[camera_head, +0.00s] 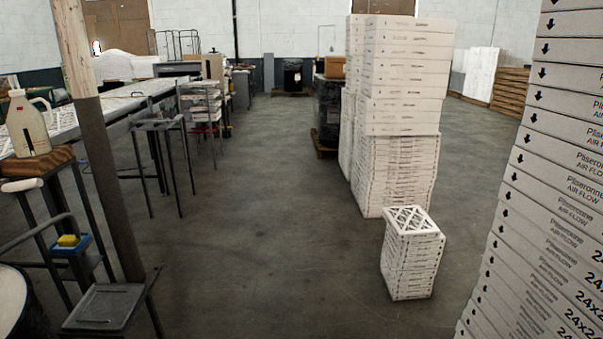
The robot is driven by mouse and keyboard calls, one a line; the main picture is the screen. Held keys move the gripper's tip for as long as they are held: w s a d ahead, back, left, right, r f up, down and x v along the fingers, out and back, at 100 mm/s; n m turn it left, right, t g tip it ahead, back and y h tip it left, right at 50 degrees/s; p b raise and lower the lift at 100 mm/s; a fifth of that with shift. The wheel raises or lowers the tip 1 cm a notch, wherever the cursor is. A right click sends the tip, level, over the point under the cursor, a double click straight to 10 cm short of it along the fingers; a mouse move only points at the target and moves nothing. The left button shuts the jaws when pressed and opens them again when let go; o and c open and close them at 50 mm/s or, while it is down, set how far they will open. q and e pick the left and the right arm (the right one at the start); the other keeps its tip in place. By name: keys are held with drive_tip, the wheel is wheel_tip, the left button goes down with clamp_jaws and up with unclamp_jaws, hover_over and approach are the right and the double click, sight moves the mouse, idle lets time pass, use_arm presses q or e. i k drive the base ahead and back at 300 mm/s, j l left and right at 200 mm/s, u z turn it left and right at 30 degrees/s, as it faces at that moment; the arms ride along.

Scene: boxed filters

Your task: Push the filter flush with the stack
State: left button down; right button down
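Boxed filters stand in several stacks. A tall white stack (550,200) rises close by at the right edge, its box sides printed with arrows and lettering, and its top is out of frame. A short stack (410,262) stands on the floor left of it, with a lattice face on top. Behind that is another tall stack (400,120), whose upper boxes are larger than the lower ones. I cannot tell which single filter sticks out from a stack. Neither of my grippers is in view.
Bare concrete floor (270,240) lies open in the middle. A post (100,150) stands at the left, with a metal stand (105,307) at its foot. A jug (28,125) sits on a wooden block at left. Workbenches line the left side.

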sight(407, 222)
drive_tip(key=i, duration=1)
drive_tip(key=i+z, duration=0.1)
drive_tip(key=i, duration=0.9)
